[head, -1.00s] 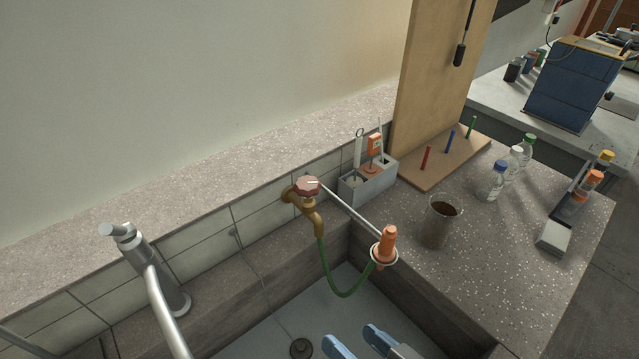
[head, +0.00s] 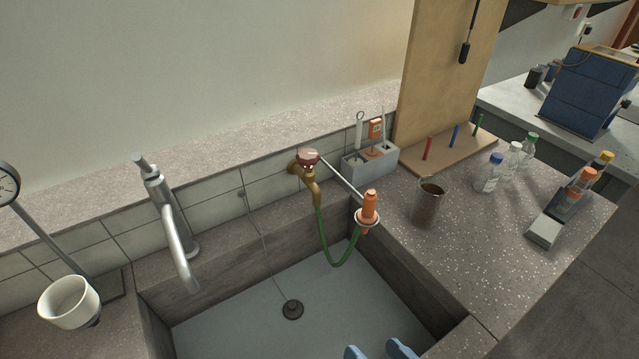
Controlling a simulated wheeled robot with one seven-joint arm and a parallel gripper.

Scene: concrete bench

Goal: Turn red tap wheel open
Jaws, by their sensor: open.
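The red tap wheel (head: 308,157) sits on top of a brass tap (head: 304,176) on the tiled wall behind the sink. A green hose (head: 330,247) runs from the tap's spout, loops over the sink and rises to an orange nozzle (head: 369,207) held in a ring on a rod. My gripper (head: 378,353) shows only as two blue fingertips at the bottom edge. It is open, with a gap between the fingers and nothing seen in it. It is well below and to the right of the wheel, apart from it.
A tall grey faucet (head: 170,215) stands left of the tap. A grey holder (head: 368,162) with tools is right of the wheel. A beaker of brown liquid (head: 427,204) and several bottles stand on the right counter. The sink basin (head: 240,325) is open, with a drain plug.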

